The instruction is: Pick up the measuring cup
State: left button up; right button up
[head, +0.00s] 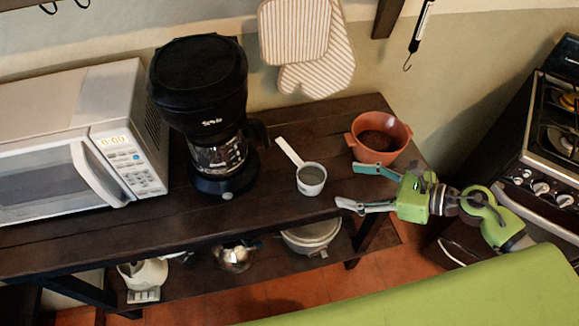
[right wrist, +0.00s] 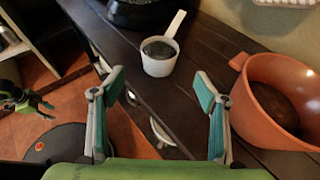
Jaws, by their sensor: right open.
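The measuring cup (head: 311,178) is white with a straight handle and stands upright on the dark wooden shelf (head: 270,212). Its handle points up and left in the head view, toward the coffee maker. My right gripper (head: 345,187) is open and empty, to the right of the cup and apart from it. In the right wrist view the cup (right wrist: 158,62) lies ahead, beyond the gap between the open fingers (right wrist: 162,105). My left gripper does not show in the head view.
A black coffee maker (head: 200,85) stands left of the cup, with a white microwave (head: 120,100) further left. An orange pot (head: 378,140) sits close behind my right gripper; it also shows in the right wrist view (right wrist: 245,100). A stove (head: 535,165) is at right.

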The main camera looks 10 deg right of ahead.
aim_at(301, 175)
jog(key=shift+w+a+f+p, duration=0.15)
jog(key=shift+w+a+p, duration=0.15)
jog(key=shift+w+a, duration=0.5)
jog(key=p+x, duration=0.1)
jog(key=x, duration=0.2)
jog(key=shift+f, duration=0.15)
jog(key=shift+p+x, duration=0.35)
jog(key=shift+x, duration=0.85)
jog(key=shift+w+a+f, duration=0.1)
jog(key=shift+a+f, duration=0.05)
jog(key=shift+a, duration=0.05)
jog(key=p+x, duration=0.2)
jog(key=x, duration=0.2)
jog(key=shift+w+a, duration=0.15)
jog(key=shift+a, duration=0.1)
jog(key=shift+w+a+f, duration=0.15)
jog(key=shift+w+a, duration=0.05)
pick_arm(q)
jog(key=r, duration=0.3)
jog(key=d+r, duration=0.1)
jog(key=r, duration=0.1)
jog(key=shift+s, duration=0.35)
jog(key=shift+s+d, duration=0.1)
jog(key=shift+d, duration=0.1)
pick_arm(e)
jog(key=shift+c, duration=0.2)
